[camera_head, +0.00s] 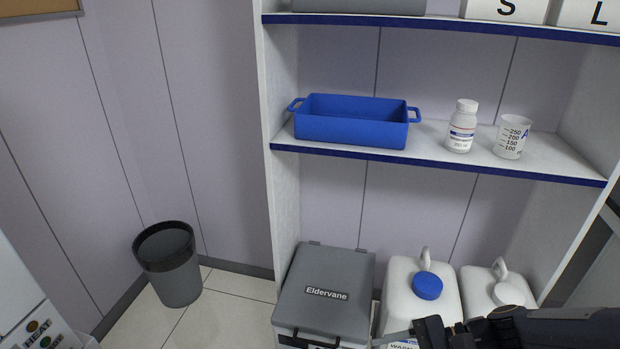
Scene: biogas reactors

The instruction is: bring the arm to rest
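My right gripper (394,337) comes in from the lower right edge, with its dark arm lying low across the white jugs. A light grey finger part points left in front of the jug with the blue cap (427,286). The gripper is partly cut off by the bottom edge, and I cannot tell whether its fingers are open or shut. I see nothing held in it. My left gripper is not in view.
A shelf (437,159) holds a blue tray (350,130), a white bottle (462,128) and a measuring beaker (512,138). Below stand a grey Eldervane box (324,294) and a second white jug (490,287). A dark bin (172,268) stands on the floor at left.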

